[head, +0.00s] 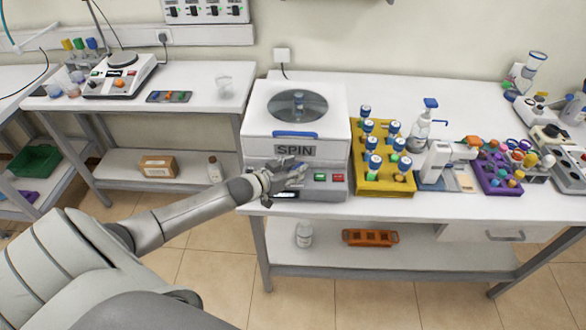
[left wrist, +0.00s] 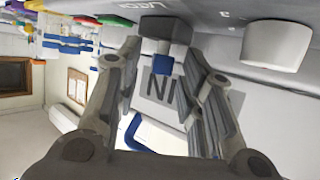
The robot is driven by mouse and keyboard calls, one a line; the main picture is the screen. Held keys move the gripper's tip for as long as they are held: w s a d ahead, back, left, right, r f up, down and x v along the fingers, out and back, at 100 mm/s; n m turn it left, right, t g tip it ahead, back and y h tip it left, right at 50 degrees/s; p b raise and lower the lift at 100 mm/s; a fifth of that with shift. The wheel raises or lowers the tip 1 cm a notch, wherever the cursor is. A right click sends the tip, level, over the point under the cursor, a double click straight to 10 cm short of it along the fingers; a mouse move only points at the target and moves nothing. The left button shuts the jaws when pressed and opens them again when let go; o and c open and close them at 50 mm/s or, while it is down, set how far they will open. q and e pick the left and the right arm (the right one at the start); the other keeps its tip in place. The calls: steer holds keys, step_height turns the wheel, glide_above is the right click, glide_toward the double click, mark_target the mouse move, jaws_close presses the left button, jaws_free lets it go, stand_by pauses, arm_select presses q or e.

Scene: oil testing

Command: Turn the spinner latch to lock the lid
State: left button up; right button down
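The white spinner (head: 262,130) stands on the bench with its lid (head: 265,102) down. The lid has a round window and a blue handle (head: 295,134); the handle also shows in the left wrist view (left wrist: 135,131). My left gripper (head: 292,173) is at the spinner's front, below the SPIN label. In the left wrist view its fingers (left wrist: 165,62) are parted, one on each side of a dark grey latch (left wrist: 166,28) with a blue end. I cannot tell whether they touch it. The gripper hides the latch in the head view. My right gripper is out of view.
Green and red buttons (head: 329,178) sit right of my left gripper on the spinner's front. A yellow rack (head: 384,184) of blue-capped vials stands close on the spinner's right. A pump bottle (head: 421,130) and purple rack (head: 497,174) stand farther right.

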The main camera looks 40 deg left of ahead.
arm_select(q)
steer(key=shift+c, duration=0.2)
jaws_close()
steer(key=shift+a+f+m, duration=0.1)
steer(key=shift+m, duration=0.2)
steer(key=shift+a+m+g+h+b, duration=0.25)
steer(key=shift+m+h+b, duration=0.25)
steer(key=shift+h+b, duration=0.35)
steer(key=shift+w+a+m+g+h+b, duration=0.1)
steer(key=shift+m+g+h+b, duration=0.15)
steer(key=shift+m+h+b, duration=0.6)
steer(key=shift+w+a+m+g+h+b, duration=0.15)
steer(key=shift+m+g+h+b, duration=0.3)
steer(key=shift+m+h, duration=0.35)
steer(key=shift+a+m+g+h+b, duration=0.1)
steer(key=shift+m+g+h+b, duration=0.35)
steer(key=shift+m+h, duration=0.3)
steer(key=shift+m+g+h+b, duration=0.45)
steer(key=shift+m+g+h, duration=0.15)
steer(key=shift+h, duration=0.15)
